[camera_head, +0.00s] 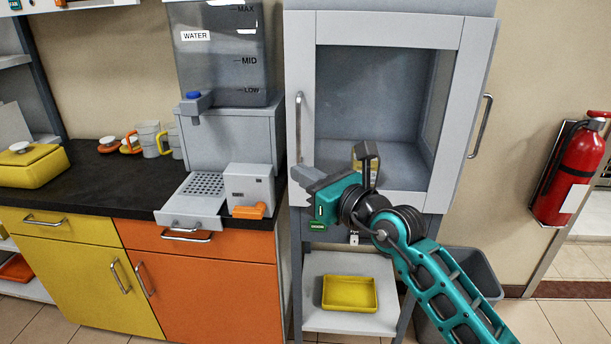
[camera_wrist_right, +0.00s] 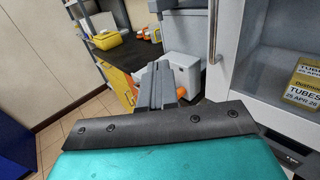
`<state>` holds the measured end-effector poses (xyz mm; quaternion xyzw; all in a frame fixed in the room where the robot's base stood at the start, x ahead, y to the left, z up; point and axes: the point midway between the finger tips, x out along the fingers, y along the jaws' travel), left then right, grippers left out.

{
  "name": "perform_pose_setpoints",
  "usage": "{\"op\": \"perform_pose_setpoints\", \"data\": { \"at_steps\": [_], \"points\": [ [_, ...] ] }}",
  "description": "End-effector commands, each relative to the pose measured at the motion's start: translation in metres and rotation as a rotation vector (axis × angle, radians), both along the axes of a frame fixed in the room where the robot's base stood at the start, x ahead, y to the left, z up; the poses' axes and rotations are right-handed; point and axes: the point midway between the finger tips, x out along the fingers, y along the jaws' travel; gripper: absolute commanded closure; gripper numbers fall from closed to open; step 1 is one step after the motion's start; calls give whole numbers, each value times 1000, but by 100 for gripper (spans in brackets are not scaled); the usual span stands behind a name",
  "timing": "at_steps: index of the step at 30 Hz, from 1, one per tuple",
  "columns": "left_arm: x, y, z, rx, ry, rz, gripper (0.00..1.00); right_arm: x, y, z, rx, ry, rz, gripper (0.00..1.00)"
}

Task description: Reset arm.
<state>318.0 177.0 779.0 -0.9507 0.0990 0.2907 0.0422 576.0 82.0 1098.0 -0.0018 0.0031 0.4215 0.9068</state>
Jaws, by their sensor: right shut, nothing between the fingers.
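My right arm reaches in from the lower right. Its right gripper (camera_head: 302,173) is in front of the lower left part of the grey cabinet (camera_head: 303,60), pointing left toward the counter. In the right wrist view the fingers (camera_wrist_right: 157,84) are together with nothing between them. My left gripper is not in view. The cabinet's front shows a large opening or clear pane; I cannot tell which. A small labelled box (camera_wrist_right: 303,85) inside it is partly hidden by my wrist in the head view.
A water dispenser (camera_head: 228,135) and a small grey box with an orange lever (camera_head: 249,185) stand on the dark counter (camera_head: 100,185), left of the gripper. A yellow tray (camera_head: 349,293) lies on the shelf below. A grey bin (camera_head: 474,268) and a fire extinguisher (camera_head: 580,170) are at right.

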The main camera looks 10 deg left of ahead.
Motion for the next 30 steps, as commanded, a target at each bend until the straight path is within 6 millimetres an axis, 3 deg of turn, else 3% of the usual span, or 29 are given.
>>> {"op": "perform_pose_setpoints", "data": {
  "at_steps": [4, 8, 11, 17, 23, 30],
  "points": [
    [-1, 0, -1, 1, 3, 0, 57, -7, -3, -3, 29, 25, 3, 100],
    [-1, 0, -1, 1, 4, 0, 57, -20, -10, -17, 196, 152, 18, 100],
    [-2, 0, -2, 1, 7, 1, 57, -34, -24, -32, 424, 320, 21, 100],
    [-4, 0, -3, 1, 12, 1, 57, -56, -74, -71, 942, 681, -47, 100],
    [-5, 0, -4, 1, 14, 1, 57, -82, -138, -131, 1453, 1011, -208, 100],
    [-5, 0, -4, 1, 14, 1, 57, -142, -210, -225, 2046, 1345, -503, 100]
  ]
}}
